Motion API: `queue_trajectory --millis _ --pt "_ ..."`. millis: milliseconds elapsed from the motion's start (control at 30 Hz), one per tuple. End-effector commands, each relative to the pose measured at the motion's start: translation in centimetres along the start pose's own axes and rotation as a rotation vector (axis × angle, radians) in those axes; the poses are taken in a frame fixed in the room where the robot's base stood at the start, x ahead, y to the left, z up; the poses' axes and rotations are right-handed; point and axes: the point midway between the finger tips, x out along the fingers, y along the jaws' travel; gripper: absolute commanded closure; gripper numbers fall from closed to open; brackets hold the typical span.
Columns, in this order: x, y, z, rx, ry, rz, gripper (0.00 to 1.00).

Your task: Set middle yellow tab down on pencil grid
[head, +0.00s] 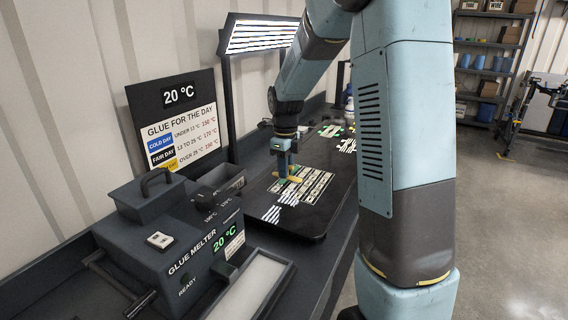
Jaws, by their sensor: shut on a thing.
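A yellow tab (295,180) shows just under my gripper (286,174), low over the pencil grid. My gripper points down and is shut on the tab. The pencil grid (316,186) is a pale patch of boxes on the dark glossy panel (305,222). The tab overlaps the grid's left part in the head view. I cannot tell whether the tab touches the panel. The fingertips are small and partly hidden.
A glue melter (165,235) reading 20 °C stands front left, with a pale tray (250,288) beside it. A glue chart (178,125) and a striped lamp (258,35) stand behind. My arm hides the bench's right side. Shelves (490,60) stand far off.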

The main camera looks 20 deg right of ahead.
Motion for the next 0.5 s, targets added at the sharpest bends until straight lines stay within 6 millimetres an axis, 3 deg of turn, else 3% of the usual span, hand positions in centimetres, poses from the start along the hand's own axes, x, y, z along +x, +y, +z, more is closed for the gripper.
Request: queue_trajectory --millis 500 --pt "3.9 -0.2 -0.2 0.003 0.001 0.0 1.0"
